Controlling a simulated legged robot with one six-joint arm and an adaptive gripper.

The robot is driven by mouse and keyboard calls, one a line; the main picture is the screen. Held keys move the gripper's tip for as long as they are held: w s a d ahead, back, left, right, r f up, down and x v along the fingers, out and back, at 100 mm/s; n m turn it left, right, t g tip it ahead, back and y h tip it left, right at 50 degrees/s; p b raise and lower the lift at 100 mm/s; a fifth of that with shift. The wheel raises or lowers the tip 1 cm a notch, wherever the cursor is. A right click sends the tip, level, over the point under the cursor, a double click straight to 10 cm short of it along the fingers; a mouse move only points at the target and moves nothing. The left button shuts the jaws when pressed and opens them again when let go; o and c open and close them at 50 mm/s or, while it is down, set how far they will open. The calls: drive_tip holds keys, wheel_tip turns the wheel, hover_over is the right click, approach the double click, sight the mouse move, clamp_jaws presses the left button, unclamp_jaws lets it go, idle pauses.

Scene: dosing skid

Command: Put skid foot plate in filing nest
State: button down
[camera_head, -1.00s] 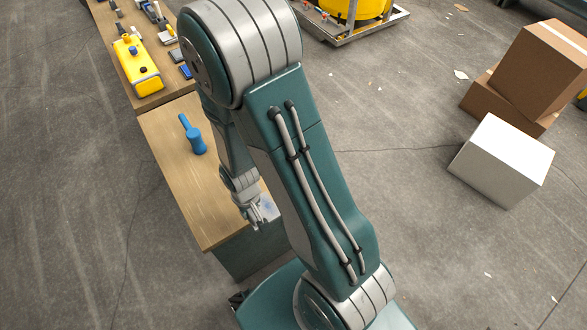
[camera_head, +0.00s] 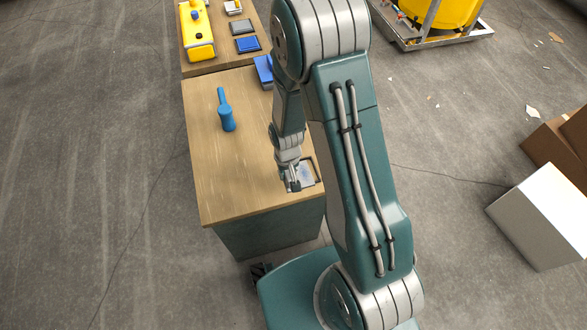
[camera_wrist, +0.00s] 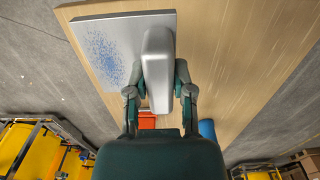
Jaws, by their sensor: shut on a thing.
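The skid foot plate looks to be the flat grey plate with blue speckles (camera_wrist: 100,52) in the wrist view. A rounded light grey piece (camera_wrist: 157,70), seemingly its raised grip, stands between my gripper's fingers (camera_wrist: 158,92). My gripper is shut on this piece. In the head view my gripper (camera_head: 291,186) is at the right front of the wooden bench, with the speckled plate (camera_head: 305,173) beside its fingers. A dark frame-like edge (camera_head: 315,164) shows along the plate's right side. I cannot tell whether this is the filing nest, or whether the plate touches the bench.
A blue box (camera_head: 263,70), trays (camera_head: 247,44) and a yellow case (camera_head: 197,32) are farther back. A white box (camera_head: 545,215) is on the floor at right. The bench's front left is clear.

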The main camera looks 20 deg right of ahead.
drive_tip(key=w+d+f, duration=0.1)
drive_tip(key=f, duration=0.1)
drive_tip(key=w+d+f, duration=0.1)
drive_tip(key=w+f, duration=0.1)
drive_tip(key=w+d+f, duration=0.1)
drive_tip(key=w+d, duration=0.1)
drive_tip(key=shift+w+f, duration=0.25)
drive_tip(key=shift+f, duration=0.15)
drive_tip(key=shift+w+a+f, duration=0.1)
drive_tip(key=shift+w+f, duration=0.1)
drive_tip(key=f, duration=0.3)
drive_tip(key=shift+w+a+f, duration=0.1)
drive_tip(key=shift+w, duration=0.1)
drive_tip(key=shift+d+f, duration=0.25)
drive_tip(key=shift+d, duration=0.05)
drive_tip(key=shift+f, duration=0.1)
drive_tip(key=shift+c, duration=2.4)
unclamp_jaws()
drive_tip(key=shift+a, duration=0.2)
